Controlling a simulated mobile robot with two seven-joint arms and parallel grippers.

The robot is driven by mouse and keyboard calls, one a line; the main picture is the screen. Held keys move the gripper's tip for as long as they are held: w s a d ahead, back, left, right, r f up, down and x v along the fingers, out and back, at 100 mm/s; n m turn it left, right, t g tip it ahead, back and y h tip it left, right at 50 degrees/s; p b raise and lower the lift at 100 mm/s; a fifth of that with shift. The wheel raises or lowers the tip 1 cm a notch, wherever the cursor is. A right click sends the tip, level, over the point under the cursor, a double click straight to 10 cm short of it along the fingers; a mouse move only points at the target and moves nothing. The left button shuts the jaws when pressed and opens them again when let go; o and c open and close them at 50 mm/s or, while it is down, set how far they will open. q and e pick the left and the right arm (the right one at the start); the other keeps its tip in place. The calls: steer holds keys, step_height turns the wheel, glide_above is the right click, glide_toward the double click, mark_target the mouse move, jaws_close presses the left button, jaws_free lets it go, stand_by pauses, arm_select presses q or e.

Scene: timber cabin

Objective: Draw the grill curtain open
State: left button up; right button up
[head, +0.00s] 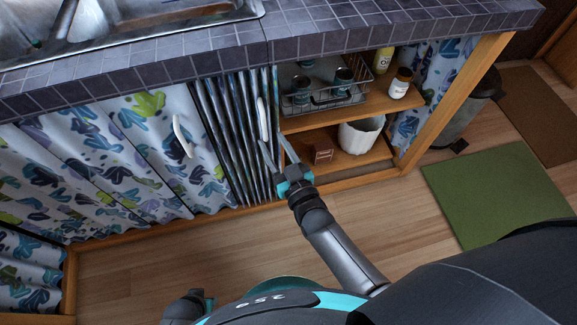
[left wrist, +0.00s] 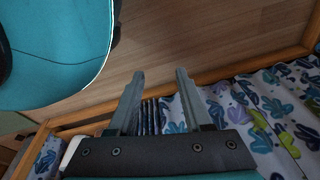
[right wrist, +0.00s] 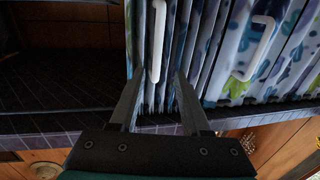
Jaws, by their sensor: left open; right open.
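A pleated curtain (head: 228,130) with a blue-green leaf print hangs in tight, bunched folds under the tiled counter. A white handle (head: 263,118) is on its right edge. My right gripper (head: 273,142) is open just below this handle, its fingers pointing at the curtain edge. In the right wrist view the handle (right wrist: 157,40) shows upright ahead of the space between the open fingers, and I see no grip on it. A second curtain (head: 130,150), spread wide on the left, carries another white handle (head: 182,136). My left gripper (left wrist: 160,75) is open and empty, over the floor near curtain fabric.
Right of the bunched curtain the shelves are uncovered: a wire rack (head: 325,97) with cups, a jar (head: 400,83), a white pot (head: 360,135) and a small brown box (head: 323,151). A wooden post (head: 450,105), bin (head: 465,115) and green mat (head: 500,190) are farther right. The counter (head: 300,30) overhangs.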

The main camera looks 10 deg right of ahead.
arm_select(q)
steer(key=s+a, duration=0.1)
steer(key=s+f+p, duration=0.1)
steer(key=s+a, duration=0.1)
steer(key=shift+s+a+f+p, duration=0.15)
steer(key=shift+s+a+p, duration=0.1)
steer(key=shift+a+p, duration=0.1)
arm_select(e)
steer(key=v, duration=0.7)
steer(key=shift+s, duration=0.35)
arm_select(q)
steer(key=shift+d, duration=0.1)
